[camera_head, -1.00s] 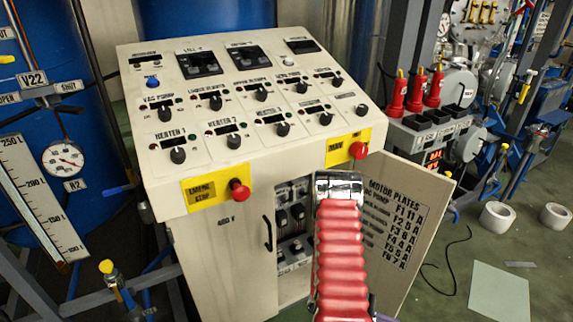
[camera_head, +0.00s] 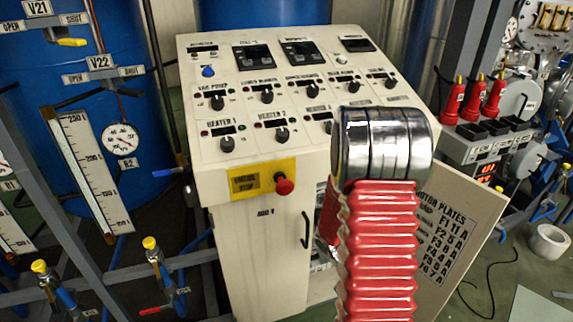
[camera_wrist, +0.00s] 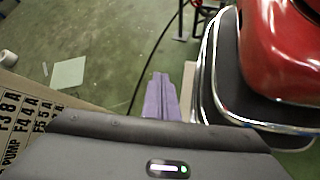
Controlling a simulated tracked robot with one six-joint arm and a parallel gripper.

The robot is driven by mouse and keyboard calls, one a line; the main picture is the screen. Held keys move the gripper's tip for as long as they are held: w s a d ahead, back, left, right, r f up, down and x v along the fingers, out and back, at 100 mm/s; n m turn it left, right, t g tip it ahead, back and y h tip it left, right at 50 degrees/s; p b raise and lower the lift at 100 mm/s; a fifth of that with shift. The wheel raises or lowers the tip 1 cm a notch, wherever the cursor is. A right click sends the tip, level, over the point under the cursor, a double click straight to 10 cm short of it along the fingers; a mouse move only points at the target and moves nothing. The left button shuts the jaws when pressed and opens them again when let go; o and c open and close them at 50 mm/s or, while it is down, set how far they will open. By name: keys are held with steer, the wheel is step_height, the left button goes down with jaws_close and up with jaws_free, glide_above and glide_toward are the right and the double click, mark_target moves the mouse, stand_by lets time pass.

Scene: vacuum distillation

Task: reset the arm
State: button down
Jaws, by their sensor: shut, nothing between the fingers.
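My arm, in a ribbed red sleeve with a chrome elbow, rises at the lower right of the head view, in front of the control cabinet (camera_head: 262,265). It hides part of the console and the cabinet's opening. My gripper (camera_wrist: 158,80) shows in the wrist view as two narrow purple fingers lying together, shut and empty. Its tips are over the green floor and touch nothing that I can see. The gripper is not visible in the head view, where the arm is in front.
The open cabinet door (camera_head: 455,245) with the motor plates list stands right of my arm and also shows in the wrist view (camera_wrist: 22,112). Valve pipes (camera_head: 100,272) are at left. A white roll (camera_head: 548,246) and a paper sheet (camera_wrist: 68,72) lie on the floor.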

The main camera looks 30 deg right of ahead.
steer(key=w+a+r+m+t+y, duration=0.2)
steer(key=w+a+r+t, duration=0.75)
steer(key=a+r, duration=0.55)
steer(key=a+r+n+t+y, duration=0.1)
steer(key=a+r+t, duration=0.4)
steer(key=a+r, duration=0.6)
steer(key=shift+w+a+r+n, duration=0.2)
steer(key=shift+w+r+n, duration=0.15)
steer(key=shift+r+n, duration=0.25)
steer(key=shift+d, duration=0.15)
